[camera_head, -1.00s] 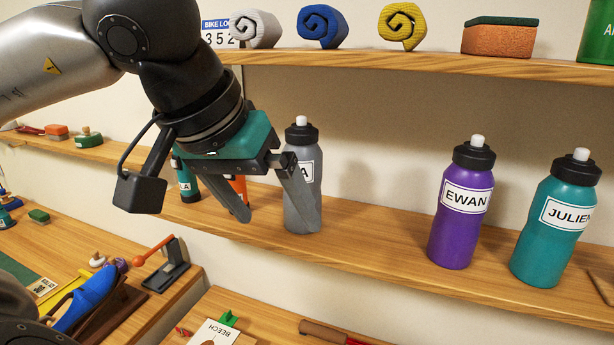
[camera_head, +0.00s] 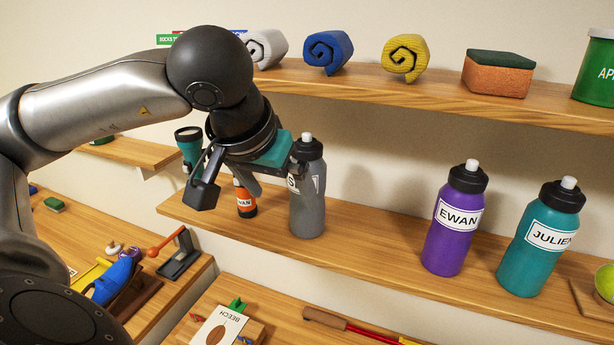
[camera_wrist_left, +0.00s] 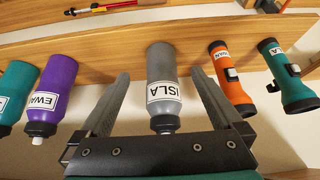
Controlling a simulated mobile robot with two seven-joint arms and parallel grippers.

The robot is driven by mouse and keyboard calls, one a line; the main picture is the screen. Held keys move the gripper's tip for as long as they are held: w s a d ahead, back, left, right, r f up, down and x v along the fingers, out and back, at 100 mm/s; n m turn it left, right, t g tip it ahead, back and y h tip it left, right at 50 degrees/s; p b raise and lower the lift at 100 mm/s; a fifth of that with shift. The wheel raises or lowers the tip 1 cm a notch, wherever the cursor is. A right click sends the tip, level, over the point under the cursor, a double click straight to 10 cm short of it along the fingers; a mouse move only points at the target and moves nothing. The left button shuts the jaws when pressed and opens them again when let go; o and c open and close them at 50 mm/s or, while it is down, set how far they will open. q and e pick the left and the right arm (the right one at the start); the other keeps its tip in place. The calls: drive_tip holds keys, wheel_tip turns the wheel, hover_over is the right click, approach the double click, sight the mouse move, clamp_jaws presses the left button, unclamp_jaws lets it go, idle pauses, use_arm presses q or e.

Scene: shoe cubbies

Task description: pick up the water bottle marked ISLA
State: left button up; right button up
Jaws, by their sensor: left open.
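The grey water bottle (camera_head: 307,205) stands upright on the middle shelf, with a black cap and white spout. Its label, partly hidden in the head view, reads ISLA in the left wrist view (camera_wrist_left: 163,75). My left gripper (camera_head: 268,168) is open beside the bottle's upper part. In the left wrist view its fingers (camera_wrist_left: 160,76) lie on either side of the bottle with gaps visible. My right gripper is not in view.
A purple EWAN bottle (camera_head: 455,225) and a teal JULIEN bottle (camera_head: 540,240) stand to the right. An orange torch (camera_head: 245,202) and a teal torch (camera_head: 188,146) stand to the left. The upper shelf (camera_head: 420,92) holds rolled towels and a sponge. Shelf between grey and purple bottles is clear.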

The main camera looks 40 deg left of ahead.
use_arm(q)
drive_tip(key=w+a+f+p, duration=0.1)
drive_tip(key=w, duration=0.1)
drive_tip(key=w+f+p, duration=0.1)
drive_tip(key=w+f, duration=0.1)
drive_tip(key=w, duration=0.1)
drive_tip(key=w+a+f+p, duration=0.1)
drive_tip(key=w, duration=0.2)
drive_tip(key=shift+w+a+f+p, duration=0.15)
drive_tip(key=shift+a+f+p, duration=0.1)
drive_tip(key=shift+a+p, duration=0.05)
drive_tip(key=shift+r, duration=0.15)
clamp_jaws()
idle(0.7)
